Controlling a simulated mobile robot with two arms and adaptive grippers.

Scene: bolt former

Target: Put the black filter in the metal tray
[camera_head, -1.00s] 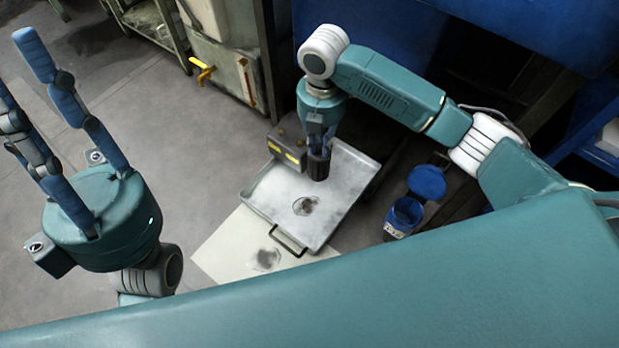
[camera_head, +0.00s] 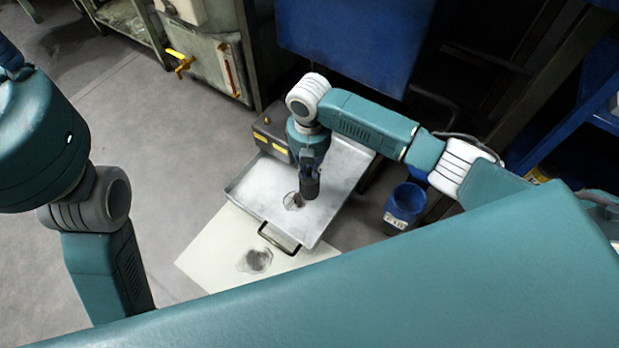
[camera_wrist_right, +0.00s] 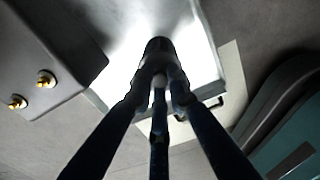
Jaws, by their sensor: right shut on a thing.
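The black filter (camera_head: 310,188) is a short dark cylinder. My right gripper (camera_head: 309,176) is shut on it and holds it upright over the metal tray (camera_head: 256,190). In the right wrist view, the gripper's fingertips (camera_wrist_right: 158,80) close around the near end of the filter (camera_wrist_right: 158,47), with the bright tray (camera_wrist_right: 195,48) behind it. I cannot tell whether the filter's lower end touches the tray.
A dark grey box (camera_head: 272,134) with yellow labels stands at the tray's back left corner. A blue container (camera_head: 404,208) stands right of the tray. A pale sheet (camera_head: 215,245) with a dark stain lies by the tray's handle (camera_head: 277,240). Floor at left is open.

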